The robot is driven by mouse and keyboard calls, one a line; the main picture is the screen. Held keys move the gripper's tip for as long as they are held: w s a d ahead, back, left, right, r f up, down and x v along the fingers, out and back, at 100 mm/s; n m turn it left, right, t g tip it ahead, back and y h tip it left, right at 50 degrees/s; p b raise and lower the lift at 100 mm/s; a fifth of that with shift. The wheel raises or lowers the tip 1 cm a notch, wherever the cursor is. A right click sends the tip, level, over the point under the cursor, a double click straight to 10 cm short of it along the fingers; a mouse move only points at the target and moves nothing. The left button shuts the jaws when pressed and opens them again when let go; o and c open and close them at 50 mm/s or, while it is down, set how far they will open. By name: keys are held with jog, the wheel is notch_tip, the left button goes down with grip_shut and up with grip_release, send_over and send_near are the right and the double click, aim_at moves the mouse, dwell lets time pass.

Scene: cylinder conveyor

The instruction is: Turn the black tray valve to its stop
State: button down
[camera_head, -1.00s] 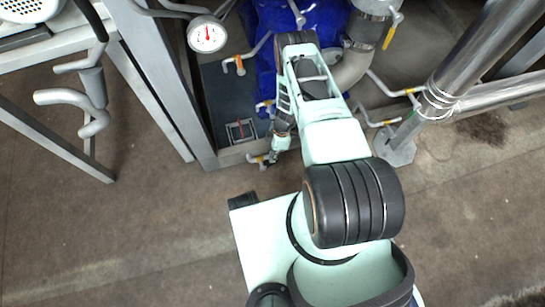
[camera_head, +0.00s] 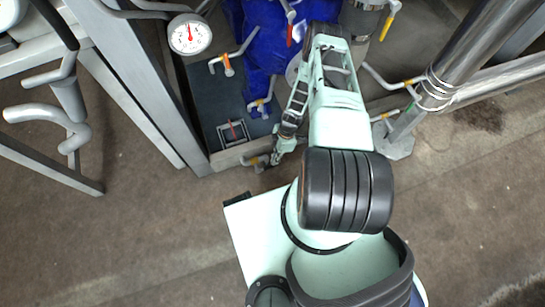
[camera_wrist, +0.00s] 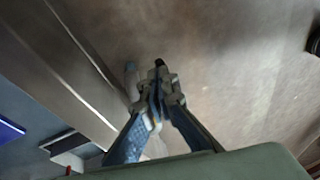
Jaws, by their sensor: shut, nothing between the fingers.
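The black tray (camera_head: 199,99) is a dark, low tray below the gauge in the head view. The tray valve (camera_head: 254,161), a small fitting with a yellow-orange part, sits at the tray's front edge. My gripper (camera_head: 276,158) is just to the right of the valve, low and near the floor. In the wrist view my gripper's blue fingers (camera_wrist: 158,92) come together and are shut, with nothing visible held. A grey stub (camera_wrist: 130,76) and a dark tip show just beyond the fingertips. I cannot tell whether the fingers touch the valve, nor which way its handle points.
A steel frame leg (camera_head: 150,110) stands left of the tray. Blue equipment (camera_head: 262,45) and other orange-handled valves (camera_head: 227,65) are behind. A white gauge (camera_head: 190,34) hangs above the tray. A steel pipe post (camera_head: 440,90) is at right. Floor in front of the tray is clear.

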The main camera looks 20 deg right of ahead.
jog(key=shift+s+d+f+b, duration=0.1)
jog(key=shift+f+b, duration=0.2)
jog(key=shift+r, duration=0.1)
dwell(0.4)
